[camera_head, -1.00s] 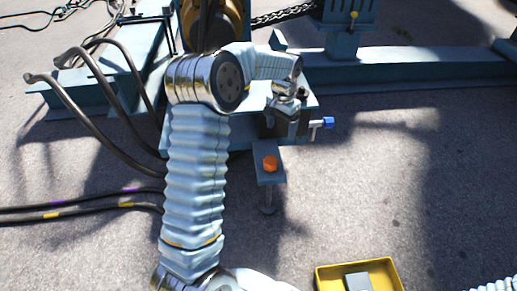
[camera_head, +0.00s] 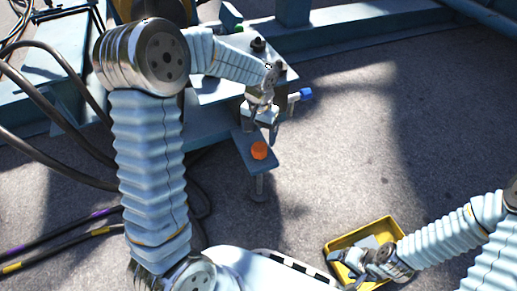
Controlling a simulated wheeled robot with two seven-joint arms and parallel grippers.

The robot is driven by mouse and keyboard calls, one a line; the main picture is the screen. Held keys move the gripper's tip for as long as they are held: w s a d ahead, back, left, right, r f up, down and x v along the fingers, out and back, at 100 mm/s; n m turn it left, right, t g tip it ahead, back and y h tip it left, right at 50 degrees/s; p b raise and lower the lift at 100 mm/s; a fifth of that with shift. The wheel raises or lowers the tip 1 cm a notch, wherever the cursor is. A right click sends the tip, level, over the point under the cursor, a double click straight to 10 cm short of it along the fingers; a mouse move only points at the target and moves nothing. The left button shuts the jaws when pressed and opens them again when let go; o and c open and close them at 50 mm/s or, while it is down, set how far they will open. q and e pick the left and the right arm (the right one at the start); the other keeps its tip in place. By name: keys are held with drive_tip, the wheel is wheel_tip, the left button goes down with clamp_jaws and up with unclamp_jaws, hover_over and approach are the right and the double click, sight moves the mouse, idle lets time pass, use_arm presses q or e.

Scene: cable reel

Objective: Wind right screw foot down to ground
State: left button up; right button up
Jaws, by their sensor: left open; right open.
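A screw foot stands on a blue-grey bracket (camera_head: 240,140) that juts from the reel frame. It has an orange head (camera_head: 259,150) on top and a thin spindle with a foot pad (camera_head: 258,192) below. Whether the pad touches the ground is unclear. My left gripper (camera_head: 262,122) points down just behind the orange head, open and apparently empty, beside the frame's plate. My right gripper partly hides the tray and block.
A blue-tipped handle (camera_head: 304,95) sticks out right of my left gripper. A green part (camera_head: 231,18) and a black knob (camera_head: 258,44) sit on the frame behind. Dark hoses (camera_head: 45,135) lie at left. Open asphalt is at right.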

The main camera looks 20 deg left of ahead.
sight(260, 146)
use_arm(q)
wheel_tip(260, 146, down, 7)
drive_tip(key=shift+b, duration=0.6)
drive_tip(key=shift+c, duration=0.4)
drive_tip(key=c, duration=0.9)
